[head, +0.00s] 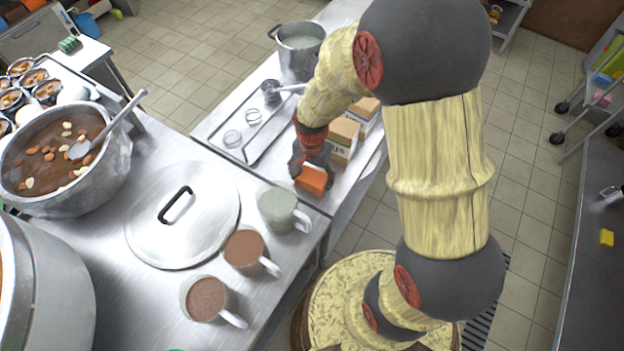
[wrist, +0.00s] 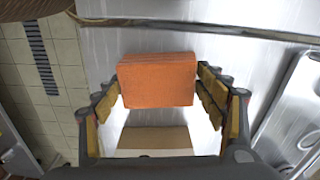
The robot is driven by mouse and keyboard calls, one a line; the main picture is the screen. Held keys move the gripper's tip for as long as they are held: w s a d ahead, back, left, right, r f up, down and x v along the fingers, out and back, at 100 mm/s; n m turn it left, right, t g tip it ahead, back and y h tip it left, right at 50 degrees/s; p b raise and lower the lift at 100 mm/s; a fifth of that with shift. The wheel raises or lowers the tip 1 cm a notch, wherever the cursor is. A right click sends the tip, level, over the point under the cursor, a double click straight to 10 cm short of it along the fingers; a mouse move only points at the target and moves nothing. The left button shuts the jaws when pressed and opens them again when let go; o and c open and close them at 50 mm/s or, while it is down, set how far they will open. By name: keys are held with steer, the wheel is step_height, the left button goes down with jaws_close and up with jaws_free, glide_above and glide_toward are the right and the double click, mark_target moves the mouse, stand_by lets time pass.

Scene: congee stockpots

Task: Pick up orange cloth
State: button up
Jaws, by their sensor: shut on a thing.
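The orange cloth (head: 311,180) is a small folded block near the front edge of the far steel table. My gripper (head: 305,168) is around it, shut on it. In the wrist view the orange cloth (wrist: 157,80) sits between the two fingers of my gripper (wrist: 160,88), which press on its left and right sides. Whether the cloth touches the table or hangs just above it cannot be told. A tan box face shows below the cloth in the wrist view.
Cardboard boxes (head: 343,138) stand right behind my gripper. A steel tray (head: 266,131) with glass jars lies to the left. A stockpot (head: 299,52) stands at the back. Several mugs (head: 283,210), a pot lid (head: 183,215) and a large soup pot (head: 75,185) are on the nearer table.

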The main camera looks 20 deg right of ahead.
mark_target(312, 176)
steer(key=shift+r+p, duration=0.3)
steer(key=shift+r, duration=0.25)
step_height(312, 176, up, 2)
steer(key=shift+r+p, duration=0.25)
steer(key=shift+p, duration=0.4)
steer(key=s+r+p, duration=0.4)
steer(key=s+r, duration=0.5)
steer(key=s, duration=0.5)
steer(key=shift+r, duration=0.2)
